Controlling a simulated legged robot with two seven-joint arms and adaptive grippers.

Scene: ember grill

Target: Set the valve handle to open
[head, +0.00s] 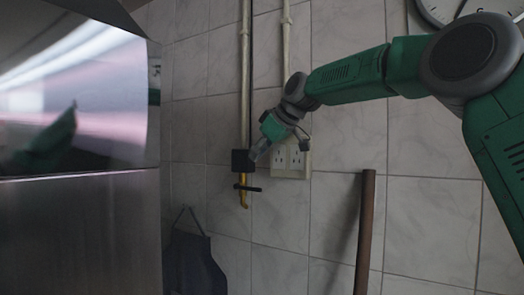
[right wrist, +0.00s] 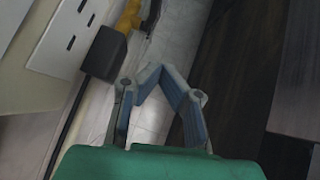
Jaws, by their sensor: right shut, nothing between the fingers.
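The valve is on a thin wall pipe: a black box (head: 243,161) with a yellow pipe (head: 243,201) below it. The black valve handle (head: 248,188) lies roughly crosswise to the yellow pipe, just under the box. My right gripper (head: 254,158) is beside the box at its right, above the handle, and looks apart from the handle. In the right wrist view the gripper (right wrist: 150,72) is shut and empty. The black box (right wrist: 105,52), yellow pipe (right wrist: 130,15) and part of the dark handle (right wrist: 150,18) lie beyond its fingers there. My left gripper is not in view.
A wall outlet plate (head: 291,159) sits right of the box, close behind my right gripper. A brown pole (head: 365,230) stands at the lower right. A dark apron (head: 193,265) hangs below left. A steel cabinet (head: 80,235) fills the left.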

